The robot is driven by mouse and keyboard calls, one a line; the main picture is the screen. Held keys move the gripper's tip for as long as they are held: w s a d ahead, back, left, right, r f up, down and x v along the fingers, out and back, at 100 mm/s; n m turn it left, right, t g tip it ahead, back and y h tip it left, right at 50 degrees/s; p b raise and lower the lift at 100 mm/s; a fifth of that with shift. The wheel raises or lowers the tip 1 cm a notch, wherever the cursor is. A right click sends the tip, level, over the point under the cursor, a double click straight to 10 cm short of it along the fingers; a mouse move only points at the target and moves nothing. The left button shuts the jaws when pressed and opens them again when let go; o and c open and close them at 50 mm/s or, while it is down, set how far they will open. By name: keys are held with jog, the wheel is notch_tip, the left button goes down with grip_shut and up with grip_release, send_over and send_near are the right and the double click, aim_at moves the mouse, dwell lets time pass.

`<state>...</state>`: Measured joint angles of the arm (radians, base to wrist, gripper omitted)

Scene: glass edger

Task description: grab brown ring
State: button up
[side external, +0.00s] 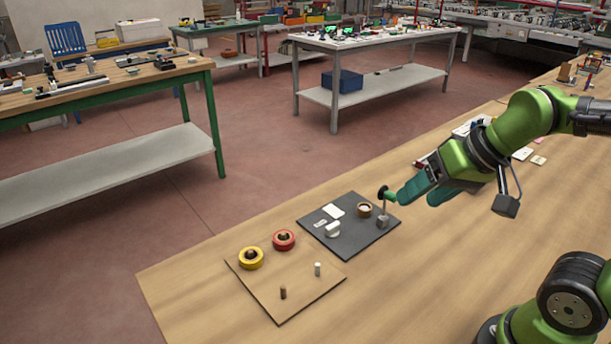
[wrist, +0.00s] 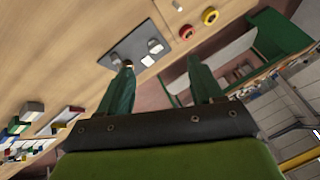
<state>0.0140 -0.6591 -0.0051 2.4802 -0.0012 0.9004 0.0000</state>
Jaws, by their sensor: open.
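The brown ring (side external: 364,209) lies on the dark board (side external: 318,242), near its far right side. My gripper (side external: 416,192) is to the right of the ring and above the table, tilted. In the wrist view its two fingers (wrist: 160,65) are wide apart with nothing between them. The side view does not show the exact gap to the ring.
A small metal post (side external: 383,217) with a dark top stands beside the ring, close to my fingers. White pieces (side external: 333,229) lie on the dark board. A wooden board (side external: 310,297) holds a yellow ring (side external: 251,258), a red ring (side external: 284,240) and two small pegs.

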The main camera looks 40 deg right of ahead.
jog(key=w+d+f+m+g, duration=0.1)
jog(key=w+d+g, duration=0.1)
jog(key=w, duration=0.3)
jog(key=w+d+f+g, duration=0.1)
jog(key=w+d, duration=0.2)
jog(key=w, duration=0.2)
jog(key=g+h, duration=0.2)
jog(key=g, duration=0.1)
send_near(364, 206)
notch_tip(364, 206, down, 2)
jog(key=shift+s+d+f+m, duration=0.1)
jog(key=shift+m, duration=0.2)
jog(key=shift+w+f, duration=0.15)
jog(key=shift+f, duration=1.45)
jog(key=shift+w+f, duration=0.1)
jog(key=shift+f, duration=1.5)
jog(key=c, duration=1.1)
